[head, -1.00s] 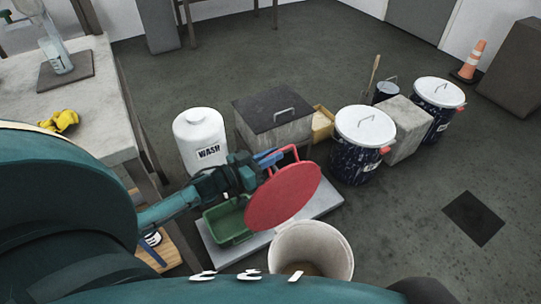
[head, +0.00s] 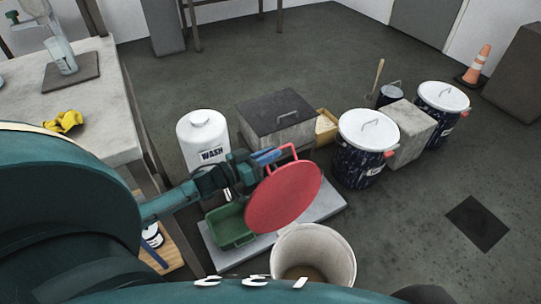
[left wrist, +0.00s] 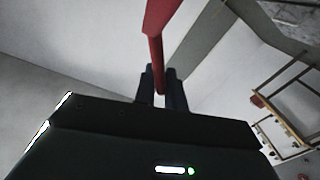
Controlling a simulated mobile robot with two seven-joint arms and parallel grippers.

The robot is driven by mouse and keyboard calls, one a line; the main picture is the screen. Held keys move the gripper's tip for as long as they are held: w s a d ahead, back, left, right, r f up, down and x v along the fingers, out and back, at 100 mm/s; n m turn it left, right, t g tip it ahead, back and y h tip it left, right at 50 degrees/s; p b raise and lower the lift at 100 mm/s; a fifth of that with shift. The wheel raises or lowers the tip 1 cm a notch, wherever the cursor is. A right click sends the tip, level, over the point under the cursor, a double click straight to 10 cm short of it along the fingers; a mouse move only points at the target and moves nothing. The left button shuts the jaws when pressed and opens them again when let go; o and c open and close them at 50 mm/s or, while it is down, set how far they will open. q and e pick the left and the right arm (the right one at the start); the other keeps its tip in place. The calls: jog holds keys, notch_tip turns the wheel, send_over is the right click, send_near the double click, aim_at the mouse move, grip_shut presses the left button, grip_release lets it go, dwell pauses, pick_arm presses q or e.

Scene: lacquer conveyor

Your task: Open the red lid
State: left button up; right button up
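The round red lid (head: 283,198) is off the floor and tilted steeply, its broad face toward the head camera. My left gripper (head: 267,156) is shut on the lid's red handle at its upper edge. In the left wrist view, the left gripper's dark fingers (left wrist: 161,90) close around the red handle bar (left wrist: 157,60). The open white bucket (head: 342,250) stands just below and right of the lid, with something brown at its bottom. The lid is clear of the bucket's mouth. My right gripper is not in view.
A grey slab (head: 327,204) on the floor carries a green tray (head: 232,228). Behind stand a white WASH container (head: 203,140), a dark-topped box (head: 275,115) and white-lidded dark drums (head: 362,155). A workbench (head: 100,100) is at left. The right floor is mostly free.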

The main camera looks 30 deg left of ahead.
pick_arm(q)
jog(key=o, duration=0.4)
jog(key=shift+s, duration=0.1)
jog(key=p+v, duration=0.1)
jog(key=v, duration=1.2)
jog(key=shift+a, duration=0.15)
